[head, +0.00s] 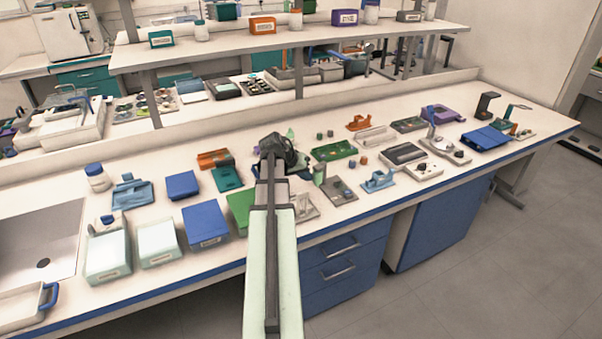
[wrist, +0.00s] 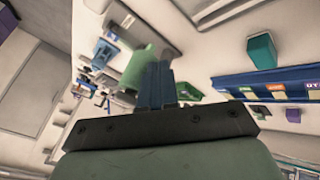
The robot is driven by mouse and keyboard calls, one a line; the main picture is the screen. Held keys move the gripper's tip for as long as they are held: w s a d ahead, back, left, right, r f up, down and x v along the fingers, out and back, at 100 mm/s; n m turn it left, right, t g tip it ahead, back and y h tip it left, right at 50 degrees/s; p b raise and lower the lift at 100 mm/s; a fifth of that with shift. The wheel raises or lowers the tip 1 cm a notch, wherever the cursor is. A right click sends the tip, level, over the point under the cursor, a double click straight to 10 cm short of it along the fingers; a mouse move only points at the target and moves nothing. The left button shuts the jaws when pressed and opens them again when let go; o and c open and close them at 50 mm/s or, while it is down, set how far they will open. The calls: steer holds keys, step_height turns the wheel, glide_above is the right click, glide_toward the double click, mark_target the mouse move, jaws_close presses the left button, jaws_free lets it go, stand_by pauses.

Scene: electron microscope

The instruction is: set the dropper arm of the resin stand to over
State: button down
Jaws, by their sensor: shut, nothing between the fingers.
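My gripper (head: 284,150) is over the middle of the bench in the head view, with my arm reaching up from the bottom. In the wrist view its two dark blue fingers (wrist: 159,66) are together with nothing between them. I cannot tell for sure which thing is the resin stand. A small stand with a thin teal arm (head: 519,107) on a post is at the far right end of the bench, well apart from my gripper. A green upright piece (head: 319,173) on a grey base stands just right of my arm. The wrist view shows a green shape (wrist: 138,72) behind the fingers.
Blue box (head: 204,222) and pale boxes (head: 157,243) stand left of my arm. A black stand (head: 487,100) and blue tray (head: 487,138) are near the right end. A raised shelf (head: 290,41) runs behind. Small devices crowd the middle; the bench strip before the wall is clearer.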

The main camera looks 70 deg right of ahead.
mark_target(316, 181)
steer(key=s+n, duration=0.1)
steer(key=s+a+n+t, duration=0.1)
steer(key=s, duration=0.1)
steer(key=shift+n+t+h, duration=0.3)
steer(key=shift+n+h, duration=0.1)
steer(key=shift+s+d+n+t, duration=0.15)
steer(key=shift+s+n+t, duration=0.35)
steer(key=shift+s+n, duration=0.3)
steer(key=s+d+n+t, duration=0.4)
steer(key=s+d+n, duration=0.1)
steer(key=s, duration=0.3)
steer(key=shift+s+d+n, duration=0.2)
steer(key=shift+d+n, duration=0.05)
steer(key=shift+n, duration=0.55)
steer(key=shift+s+d+r, duration=0.1)
steer(key=shift+s+d, duration=0.1)
steer(key=shift+d, duration=0.1)
steer(key=s+a+r, duration=0.3)
steer(key=a+r, duration=0.4)
steer(key=a, duration=0.2)
steer(key=shift+s+a+r, duration=0.15)
steer(key=shift+a+r, duration=0.1)
steer(key=shift+r, duration=0.15)
